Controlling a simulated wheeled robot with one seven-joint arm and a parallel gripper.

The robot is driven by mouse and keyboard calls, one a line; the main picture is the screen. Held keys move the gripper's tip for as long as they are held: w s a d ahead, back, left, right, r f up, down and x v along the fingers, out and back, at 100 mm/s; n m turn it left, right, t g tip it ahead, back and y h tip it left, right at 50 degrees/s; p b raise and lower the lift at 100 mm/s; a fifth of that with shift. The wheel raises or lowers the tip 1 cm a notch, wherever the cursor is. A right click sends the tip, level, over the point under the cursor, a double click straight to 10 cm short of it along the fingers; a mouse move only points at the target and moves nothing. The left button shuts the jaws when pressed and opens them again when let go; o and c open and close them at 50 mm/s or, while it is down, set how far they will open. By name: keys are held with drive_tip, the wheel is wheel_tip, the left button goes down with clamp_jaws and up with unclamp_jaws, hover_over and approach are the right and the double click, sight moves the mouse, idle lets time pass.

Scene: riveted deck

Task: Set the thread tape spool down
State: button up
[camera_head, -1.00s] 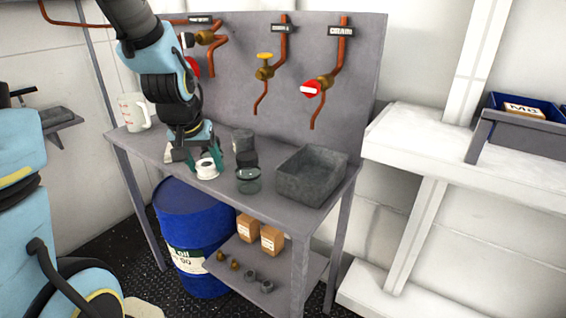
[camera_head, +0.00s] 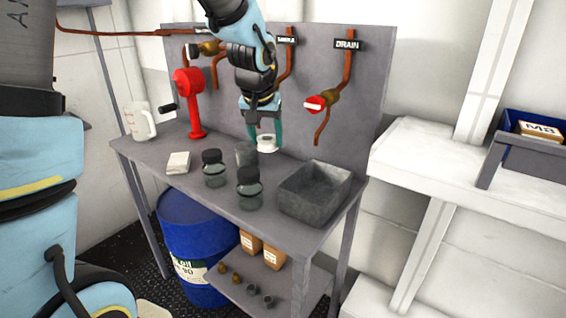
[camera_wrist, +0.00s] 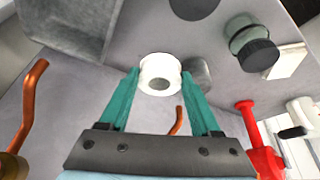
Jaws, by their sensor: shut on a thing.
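The thread tape spool (camera_head: 266,143) is a small white ring with a hole in its middle. My gripper (camera_head: 264,133) is shut on it and holds it above the rear part of the grey bench (camera_head: 225,196). In the wrist view the spool (camera_wrist: 160,72) sits between the two teal fingertips (camera_wrist: 158,86). In the head view a grey cup (camera_head: 245,154) stands close to the left of the spool and partly behind a jar; the wrist view shows the cup (camera_wrist: 198,76) beside the right fingertip.
Two dark-lidded glass jars (camera_head: 214,168) (camera_head: 249,188) stand mid-bench. A grey open tray (camera_head: 314,193) is at the right. A white pad (camera_head: 178,163), a red hand pump (camera_head: 190,103) and a measuring jug (camera_head: 139,121) are left. Valves and pipes (camera_head: 320,102) line the back panel.

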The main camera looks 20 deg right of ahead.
drive_tip(key=w+d+p, duration=0.2)
drive_tip(key=w+d, duration=0.1)
drive_tip(key=d, duration=0.2)
approach(284, 174)
drive_tip(key=shift+w+d+f, duration=0.1)
drive_tip(key=shift+w+d, duration=0.35)
drive_tip(key=shift+w, duration=0.35)
wheel_tip(284, 174, down, 4)
drive_tip(key=shift+f+p, duration=0.15)
drive_tip(key=shift+p, duration=0.35)
drive_tip(key=shift+w+d+f+p, duration=0.15)
drive_tip(key=shift+f+p, duration=0.25)
drive_tip(key=shift+f, duration=0.2)
drive_tip(key=o, duration=1.5)
drive_tip(key=shift+c, duration=0.2)
